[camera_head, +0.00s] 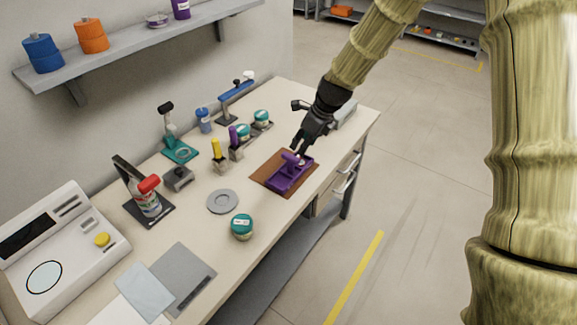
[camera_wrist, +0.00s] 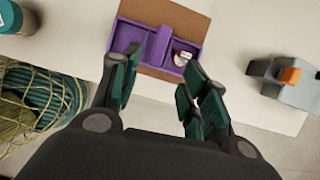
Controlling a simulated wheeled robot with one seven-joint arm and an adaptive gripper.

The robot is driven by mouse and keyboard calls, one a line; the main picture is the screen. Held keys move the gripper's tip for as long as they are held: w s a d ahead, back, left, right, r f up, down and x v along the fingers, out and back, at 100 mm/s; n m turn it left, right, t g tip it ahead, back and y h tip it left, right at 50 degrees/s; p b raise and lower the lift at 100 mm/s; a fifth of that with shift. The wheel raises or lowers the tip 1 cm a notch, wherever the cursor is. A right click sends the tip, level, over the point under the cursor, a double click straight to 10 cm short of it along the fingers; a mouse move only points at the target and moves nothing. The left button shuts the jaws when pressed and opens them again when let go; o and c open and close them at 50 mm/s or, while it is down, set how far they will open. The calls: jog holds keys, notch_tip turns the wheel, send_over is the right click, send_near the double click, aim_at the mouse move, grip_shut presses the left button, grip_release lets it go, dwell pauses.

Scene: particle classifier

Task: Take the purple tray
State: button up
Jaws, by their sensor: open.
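The purple tray (camera_head: 289,177) lies on a brown mat (camera_head: 261,180) near the front edge of the workbench. It has compartments and a raised middle bar, and a small white-and-red item (camera_wrist: 183,57) sits in its right part in the wrist view. My gripper (camera_head: 300,150) is above the tray's far end in the head view. In the wrist view the two fingers (camera_wrist: 160,75) are apart, with the tray (camera_wrist: 128,35) just beyond their tips. Nothing is between the fingers. I cannot tell whether a fingertip touches the tray.
Jars with teal lids (camera_head: 242,227), a grey disc (camera_head: 222,201) and small holders with yellow and purple items stand left of the tray. A grey device with an orange part (camera_wrist: 289,75) is right of it in the wrist view. A white scale (camera_head: 60,250) is at the near left.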

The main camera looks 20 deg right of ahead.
aim_at(291, 156)
jog(key=w+f, duration=0.1)
jog(key=w+f+p, duration=0.1)
jog(key=f, duration=0.1)
jog(key=shift+a+m, duration=0.3)
jog(key=shift+a, duration=0.1)
jog(key=shift+a+p+x, duration=0.2)
jog(key=shift+p+x, duration=0.4)
jog(key=shift+x, duration=1.05)
jog(key=shift+a+p+x, duration=0.15)
jog(key=shift+p+x, duration=0.45)
jog(key=shift+x, duration=1.05)
jog(key=shift+s, duration=0.15)
jog(key=shift+r, duration=0.1)
jog(key=shift+c, duration=0.2)
grip_shut()
